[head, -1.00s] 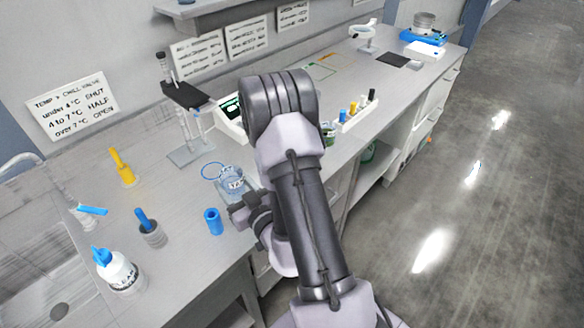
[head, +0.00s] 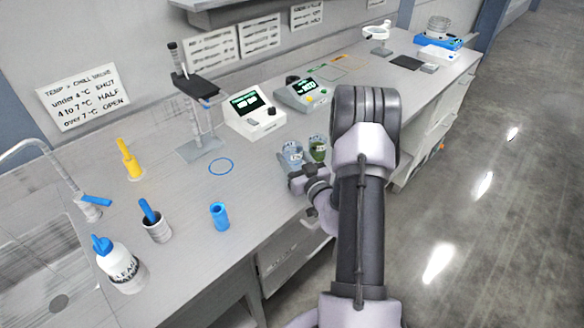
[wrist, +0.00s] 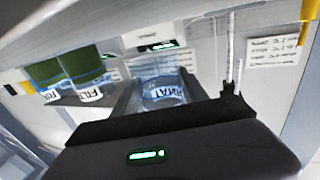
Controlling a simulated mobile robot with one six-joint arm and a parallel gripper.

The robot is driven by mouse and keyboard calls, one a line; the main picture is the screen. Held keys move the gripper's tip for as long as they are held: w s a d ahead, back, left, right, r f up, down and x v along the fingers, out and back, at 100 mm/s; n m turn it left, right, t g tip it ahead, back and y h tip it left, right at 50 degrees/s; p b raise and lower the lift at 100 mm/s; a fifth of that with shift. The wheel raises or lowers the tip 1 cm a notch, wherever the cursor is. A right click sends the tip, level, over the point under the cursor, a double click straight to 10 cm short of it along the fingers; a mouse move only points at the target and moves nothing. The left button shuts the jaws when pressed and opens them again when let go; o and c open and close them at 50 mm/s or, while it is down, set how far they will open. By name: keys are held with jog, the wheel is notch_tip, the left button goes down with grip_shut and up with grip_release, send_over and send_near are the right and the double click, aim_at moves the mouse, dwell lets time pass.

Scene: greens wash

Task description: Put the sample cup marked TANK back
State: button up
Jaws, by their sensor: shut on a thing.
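The clear sample cup with the TANK label (wrist: 163,92) is between the jaws of my gripper (wrist: 165,95) in the wrist view, with its lettering upside down there. In the head view the cup (head: 292,154) is just beyond my gripper (head: 303,178), near the bench's front edge. My gripper is shut on it. A cup with green contents (head: 317,148) stands close to its right. The wrist view shows two labelled cups at the left, one partly readable as FIL (wrist: 91,94) and another (wrist: 50,95). I cannot tell the held cup's height above the bench.
A blue ring (head: 221,166) lies empty on the bench. Two meters (head: 254,116) (head: 303,93) stand behind the cups. A clamp stand (head: 195,110), blue tube (head: 220,216), pot with a blue handle (head: 156,226) and wash bottle (head: 119,267) are to the left. My arm hides bench at the right.

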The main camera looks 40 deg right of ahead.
aim_at(292, 166)
notch_tip(292, 166, down, 4)
jog(key=shift+r+b, duration=0.15)
jog(key=shift+b, duration=0.9)
jog(key=shift+r, duration=0.25)
jog(key=shift+a+f, duration=0.1)
jog(key=shift+f, duration=0.05)
jog(key=o, duration=1.4)
